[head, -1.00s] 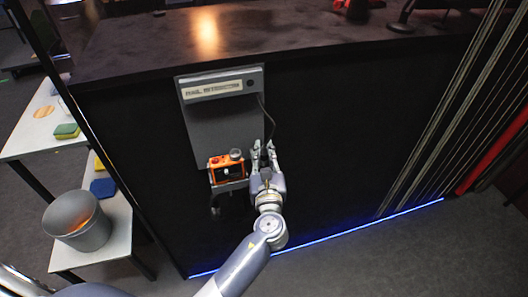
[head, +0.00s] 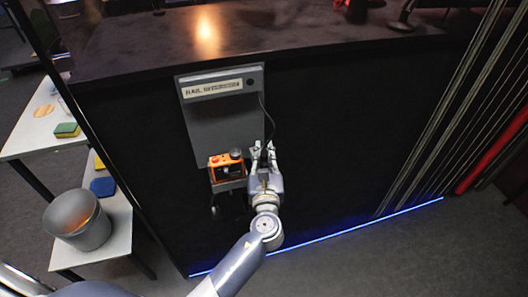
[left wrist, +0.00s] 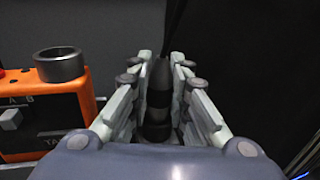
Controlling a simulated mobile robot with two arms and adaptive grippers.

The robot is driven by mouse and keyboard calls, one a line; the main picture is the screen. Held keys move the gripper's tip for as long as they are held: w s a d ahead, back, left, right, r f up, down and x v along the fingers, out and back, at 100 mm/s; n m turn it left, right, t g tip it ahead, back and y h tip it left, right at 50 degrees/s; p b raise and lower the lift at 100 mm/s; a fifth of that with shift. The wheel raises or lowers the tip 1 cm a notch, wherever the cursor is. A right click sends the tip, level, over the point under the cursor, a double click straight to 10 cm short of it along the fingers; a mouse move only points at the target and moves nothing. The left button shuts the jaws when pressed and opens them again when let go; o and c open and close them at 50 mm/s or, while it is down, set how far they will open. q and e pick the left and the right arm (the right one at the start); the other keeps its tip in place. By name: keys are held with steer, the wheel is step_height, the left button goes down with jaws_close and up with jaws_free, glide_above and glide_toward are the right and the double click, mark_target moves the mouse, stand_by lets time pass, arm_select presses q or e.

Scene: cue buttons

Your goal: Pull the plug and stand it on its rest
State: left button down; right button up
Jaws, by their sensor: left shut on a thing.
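My left gripper (head: 263,152) is shut on a dark plug (left wrist: 158,98), which stands roughly lengthwise between the fingers in the left wrist view. A thin black cable (head: 264,110) runs from the panel's right side down to the gripper. Left of the gripper is an orange box (head: 227,173) with a grey ring-shaped cup (head: 236,154) on top; the cup also shows clearly in the left wrist view (left wrist: 59,66) and looks empty. The gripper is beside the box, apart from it. My right gripper is out of view.
A grey panel (head: 222,125) with a label and a dark round spot (head: 250,82) hangs on the black counter front. A dark countertop (head: 130,45) overhangs above. Left are white tables with sponges (head: 67,130) and a grey bin (head: 77,220). The counter front right of the gripper is clear.

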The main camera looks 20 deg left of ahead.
arm_select(q)
steer(key=shift+f+b, duration=0.45)
steer(key=shift+f, duration=0.2)
stand_by(0.3)
steer(key=c, duration=1.4)
jaws_free()
